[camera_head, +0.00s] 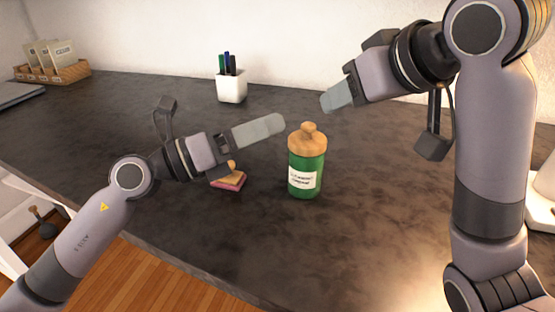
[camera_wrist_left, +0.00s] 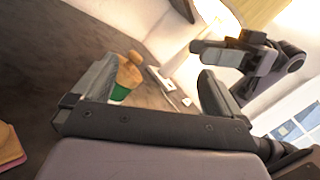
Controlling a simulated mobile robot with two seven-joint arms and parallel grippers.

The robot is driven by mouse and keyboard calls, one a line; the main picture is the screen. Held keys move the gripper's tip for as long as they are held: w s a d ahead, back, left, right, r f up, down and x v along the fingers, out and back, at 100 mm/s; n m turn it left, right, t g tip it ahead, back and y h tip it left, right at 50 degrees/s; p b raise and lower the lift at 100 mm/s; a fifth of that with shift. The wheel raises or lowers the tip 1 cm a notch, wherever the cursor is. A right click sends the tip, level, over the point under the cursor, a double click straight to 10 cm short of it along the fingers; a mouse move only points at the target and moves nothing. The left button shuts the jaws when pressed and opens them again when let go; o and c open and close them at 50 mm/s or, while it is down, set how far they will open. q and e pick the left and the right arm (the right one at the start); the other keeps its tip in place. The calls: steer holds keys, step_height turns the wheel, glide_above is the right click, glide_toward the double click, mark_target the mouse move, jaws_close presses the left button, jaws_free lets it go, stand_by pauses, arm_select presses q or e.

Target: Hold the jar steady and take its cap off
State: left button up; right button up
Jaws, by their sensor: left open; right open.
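A green jar (camera_head: 306,178) with a white label and a wooden knobbed cap (camera_head: 308,142) stands upright on the dark counter. The cap sits on the jar. My left gripper (camera_head: 280,125) is open and empty, just left of the jar at about cap height. In the left wrist view the jar (camera_wrist_left: 120,92) and its cap (camera_wrist_left: 129,72) show partly behind one finger of my left gripper (camera_wrist_left: 155,80). My right gripper (camera_head: 328,102) is open and empty, above and to the right of the cap, apart from it.
A wooden-handled stamp on a pink pad (camera_head: 230,181) lies left of the jar, close to my left gripper. A white pen cup (camera_head: 231,88) stands at the back by the wall. A basket (camera_head: 55,72) with packets is far left. The counter in front of the jar is clear.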

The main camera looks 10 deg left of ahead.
mark_target(291, 161)
arm_select(q)
steer(key=d+f+m+y, duration=0.1)
steer(key=f, duration=0.1)
steer(key=w+d+f+m+g+y, duration=0.1)
steer(key=f+m+y, duration=0.1)
steer(key=w+d+f+m+g+y, duration=0.1)
steer(key=f+y, duration=0.1)
steer(key=shift+w+d+f+m, duration=0.2)
steer(key=shift+d+f+m, duration=0.05)
steer(key=shift+f+m, duration=0.15)
steer(key=shift+w+a+f+m+y, duration=0.15)
steer(key=shift+w+f+m+y, duration=0.2)
steer(key=shift+y, duration=0.35)
steer(key=shift+w+d+f, duration=0.25)
steer(key=shift+d, duration=0.1)
steer(key=shift+x, duration=3.1)
